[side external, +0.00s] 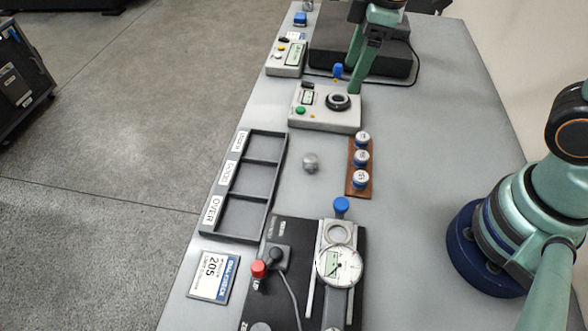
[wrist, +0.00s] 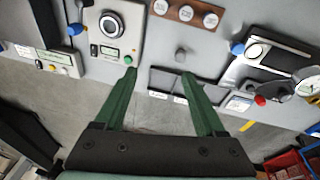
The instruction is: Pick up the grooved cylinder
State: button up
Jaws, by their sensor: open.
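A small grey metal piece (side external: 310,161), which seems to be the grooved cylinder, stands alone on the grey table between the three-part tray and the wooden rack. Its groove is too small to make out. In the wrist view the grey piece (wrist: 180,54) lies just beyond the fingertips, above the right one in the picture. My gripper (wrist: 159,75) is open with nothing between its two green fingers. In the side view my gripper (side external: 355,82) is at the back of the table, well apart from the grey piece.
The black tray (side external: 243,191) has labelled compartments that look empty. A wooden rack (side external: 359,186) holds three blue-ringed pieces. A dial gauge (side external: 339,267) on a black base stands in front. A control box (side external: 325,118) with a round dial stands behind the grey piece. Bare table surrounds it.

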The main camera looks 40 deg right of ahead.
jog(key=w+a+f+n+g, duration=0.1)
jog(key=a+f+n+g, duration=0.1)
jog(key=a+f+n, duration=0.5)
send_over(310, 157)
jog(key=shift+n+h, duration=0.3)
jog(key=f, duration=0.6)
jog(key=shift+s+f, duration=0.25)
jog(key=shift+f, duration=0.1)
jog(key=shift+w+f, duration=0.15)
jog(key=shift+f, duration=1.35)
jog(key=shift+w+f, duration=0.1)
jog(key=shift+f, duration=1.35)
grip_shut()
